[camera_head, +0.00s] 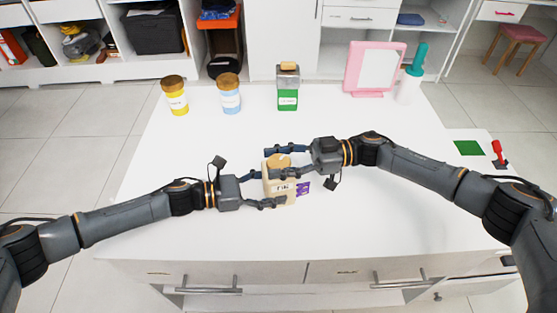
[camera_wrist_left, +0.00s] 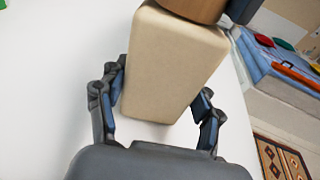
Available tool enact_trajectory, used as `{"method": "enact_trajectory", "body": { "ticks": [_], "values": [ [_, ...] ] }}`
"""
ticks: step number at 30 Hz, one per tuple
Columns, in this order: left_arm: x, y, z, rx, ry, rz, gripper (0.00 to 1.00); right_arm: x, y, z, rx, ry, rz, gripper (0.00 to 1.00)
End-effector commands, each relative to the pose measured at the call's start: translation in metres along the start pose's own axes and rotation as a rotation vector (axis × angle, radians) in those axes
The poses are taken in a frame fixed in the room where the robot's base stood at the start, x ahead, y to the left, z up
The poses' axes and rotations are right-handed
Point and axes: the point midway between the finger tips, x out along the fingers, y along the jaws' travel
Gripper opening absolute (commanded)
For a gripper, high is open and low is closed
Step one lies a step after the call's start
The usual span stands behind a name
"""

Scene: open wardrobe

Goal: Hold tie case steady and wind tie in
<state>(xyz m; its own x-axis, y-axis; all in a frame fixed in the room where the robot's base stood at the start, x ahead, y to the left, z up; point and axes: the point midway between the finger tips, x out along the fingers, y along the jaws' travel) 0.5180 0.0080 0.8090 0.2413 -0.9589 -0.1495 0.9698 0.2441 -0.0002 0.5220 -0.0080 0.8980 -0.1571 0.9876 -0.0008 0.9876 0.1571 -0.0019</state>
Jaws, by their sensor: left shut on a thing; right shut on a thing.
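The tie case (camera_head: 281,188) is a beige box with a dark-lettered label, near the middle of the white table. A purple piece (camera_head: 303,188), seemingly the tie, sticks out at its right side. A round wooden knob (camera_head: 279,161) sits on top. My left gripper (camera_head: 264,190) is shut on the case body, one finger on each side. In the left wrist view the plain back of the case (camera_wrist_left: 172,65) shows between the fingers (camera_wrist_left: 160,98), with the brown knob (camera_wrist_left: 197,8) above. My right gripper (camera_head: 280,160) is shut on the knob from the right.
A yellow jar (camera_head: 177,98), a blue jar (camera_head: 230,98) and a green-based container (camera_head: 288,90) stand along the far edge. A pink-framed panel (camera_head: 374,70) and a teal-topped bottle (camera_head: 411,78) are far right. The table between them and the case is clear.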

Motion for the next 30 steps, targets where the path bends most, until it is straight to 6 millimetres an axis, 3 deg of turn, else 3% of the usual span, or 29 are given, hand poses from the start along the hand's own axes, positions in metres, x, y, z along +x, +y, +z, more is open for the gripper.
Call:
{"method": "enact_trajectory", "body": {
  "ticks": [11, 30],
  "values": [
    [0.0, 0.0, -0.0002, -0.001, 0.0, 0.0, 0.4, 0.0004, -0.0016, 0.0006, -0.001, 0.003, 0.111, 0.16],
    [0.0004, -0.0004, -0.0001, -0.003, 0.0, -0.001, 0.4, 0.0046, -0.0038, -0.0005, -0.001, 0.011, 0.681, 0.16]
  ]
}}
